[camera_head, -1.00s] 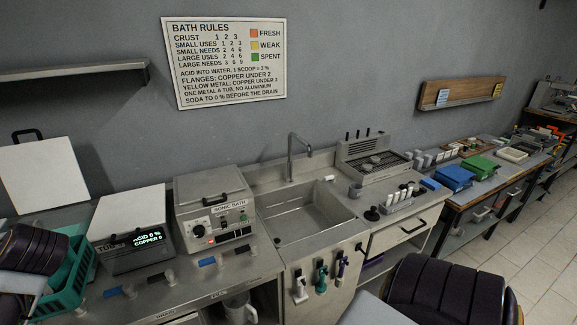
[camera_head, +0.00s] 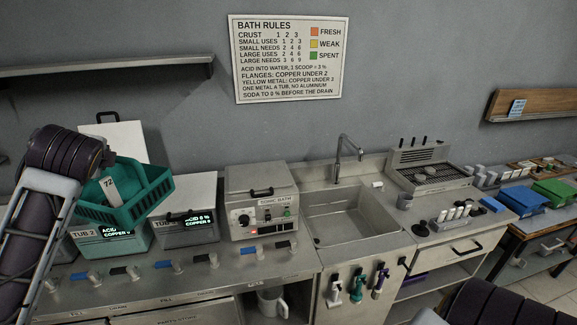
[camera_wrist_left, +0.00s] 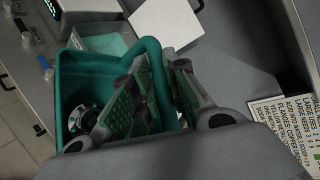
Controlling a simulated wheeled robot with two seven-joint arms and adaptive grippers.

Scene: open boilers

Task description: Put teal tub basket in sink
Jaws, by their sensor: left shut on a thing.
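The teal tub basket (camera_head: 150,196) hangs tilted in front of and above the tub with the "ACID 0 %" readout at the left of the counter. My left gripper (camera_wrist_left: 158,88) is shut on the teal handle of the basket in the left wrist view; my arm hides its fingertips in the head view. The wrist view shows the basket's wall (camera_wrist_left: 62,85) and a round metal part (camera_wrist_left: 82,118) inside it. The sink (camera_head: 352,222) is empty, to the right of the basket beyond the sonic bath. My right gripper is out of view.
A tap (camera_head: 340,155) rises at the sink's back. Valve handles (camera_head: 210,250) line the counter front. A white lid (camera_head: 112,140) leans at the back left.

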